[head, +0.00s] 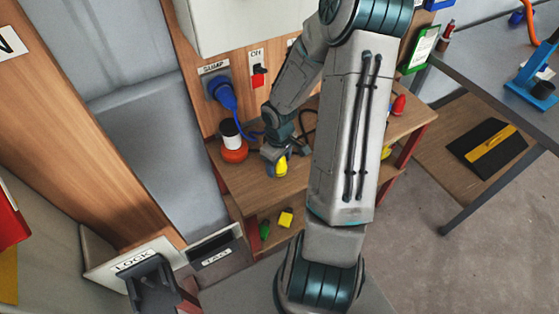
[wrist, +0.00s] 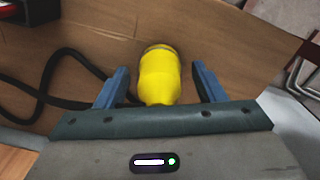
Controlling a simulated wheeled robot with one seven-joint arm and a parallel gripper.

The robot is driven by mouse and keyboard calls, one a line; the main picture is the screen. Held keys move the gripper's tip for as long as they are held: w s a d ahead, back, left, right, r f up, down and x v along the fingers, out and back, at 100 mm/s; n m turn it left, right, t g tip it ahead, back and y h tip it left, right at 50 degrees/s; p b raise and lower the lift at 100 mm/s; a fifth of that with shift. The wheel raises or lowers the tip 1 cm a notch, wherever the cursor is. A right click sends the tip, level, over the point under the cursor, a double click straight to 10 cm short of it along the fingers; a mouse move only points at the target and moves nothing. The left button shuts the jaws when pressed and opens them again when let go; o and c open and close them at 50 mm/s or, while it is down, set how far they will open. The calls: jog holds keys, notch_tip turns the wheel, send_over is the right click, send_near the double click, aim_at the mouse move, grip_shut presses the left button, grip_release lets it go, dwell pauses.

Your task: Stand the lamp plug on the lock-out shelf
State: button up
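A yellow rounded body with a dark-rimmed far end (wrist: 160,78) stands between the fingers of my gripper (wrist: 160,88) in the wrist view. The two blue fingers are apart, with a gap on each side of it. In the head view the yellow body (head: 281,168) shows at my gripper (head: 279,155), low over the wooden bench. I cannot tell whether it is the lamp plug. A blue plug (head: 223,93) with a blue cable sits in the wall socket under a label that seems to read SUMP. A black holder (head: 153,283) stands by the LOCK sign at lower left.
Black cable (wrist: 65,55) curves left of the yellow body. A yellow block (head: 286,218) and a green piece (head: 265,230) lie below the bench top. A TAGS box (head: 215,255) stands beside the LOCK sign.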

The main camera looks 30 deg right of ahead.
notch_tip(320, 180, up, 12)
jog(key=p, duration=0.2)
jog(key=shift+w+f+p, duration=0.1)
jog(key=shift+f+p, duration=0.15)
jog(key=shift+p, duration=0.1)
jog(key=shift+a+r, duration=0.1)
jog(key=shift+r, duration=0.5)
jog(key=s+a+r+m+t, duration=0.1)
jog(key=s+a+r+m, duration=0.1)
jog(key=s+a+r, duration=0.3)
jog(key=s+a+r+m+t, duration=0.2)
jog(key=s+a+r, duration=0.4)
jog(key=s+r, duration=0.2)
notch_tip(320, 180, up, 3)
jog(key=shift+f+m, duration=0.15)
jog(key=shift+m, duration=0.25)
